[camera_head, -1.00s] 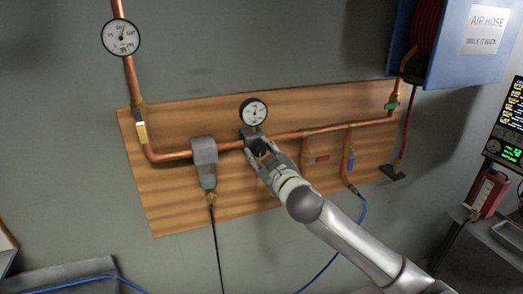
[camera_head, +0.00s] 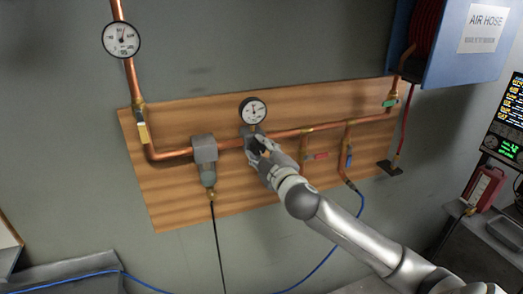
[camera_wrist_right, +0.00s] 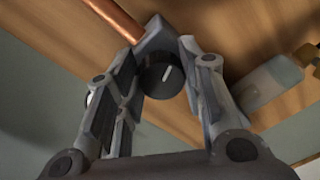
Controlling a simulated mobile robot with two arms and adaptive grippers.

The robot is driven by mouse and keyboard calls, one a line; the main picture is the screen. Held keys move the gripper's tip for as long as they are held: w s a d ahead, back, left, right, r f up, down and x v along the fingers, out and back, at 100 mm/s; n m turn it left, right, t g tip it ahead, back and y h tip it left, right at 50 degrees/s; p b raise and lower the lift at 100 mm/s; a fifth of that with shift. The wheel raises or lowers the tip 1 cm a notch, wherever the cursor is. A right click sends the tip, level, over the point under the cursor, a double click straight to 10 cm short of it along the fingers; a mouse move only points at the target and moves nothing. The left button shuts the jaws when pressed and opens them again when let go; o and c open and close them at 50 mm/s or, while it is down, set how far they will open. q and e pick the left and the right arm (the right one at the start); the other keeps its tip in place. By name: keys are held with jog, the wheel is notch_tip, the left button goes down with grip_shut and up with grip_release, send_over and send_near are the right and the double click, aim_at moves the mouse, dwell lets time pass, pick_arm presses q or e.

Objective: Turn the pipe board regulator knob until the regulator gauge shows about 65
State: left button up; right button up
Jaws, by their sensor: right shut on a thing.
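The regulator knob (camera_wrist_right: 162,76) is a dark round knob with a white line on its face. It sits below the regulator gauge (camera_head: 253,111), a white dial with a dark rim. The needle is too small to read exactly. My right gripper (camera_head: 259,146) is at the regulator on the board. In the right wrist view, its fingers (camera_wrist_right: 160,88) are on both sides of the knob and shut on it. In the head view the gripper mostly hides the knob. My left gripper is not in view.
The wooden pipe board (camera_head: 180,211) carries copper pipe. A grey filter (camera_head: 205,158) is left of the regulator. A red-handled valve (camera_head: 317,156) and a blue-handled valve (camera_head: 349,160) are to the right. Another gauge (camera_head: 121,39) is at upper left. A blue hose-reel box (camera_head: 465,62) is at upper right.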

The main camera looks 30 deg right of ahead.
jog(key=o, duration=1)
jog(key=shift+o, duration=0.2)
jog(key=v, duration=1.2)
jog(key=shift+f, duration=0.1)
dwell(0.8)
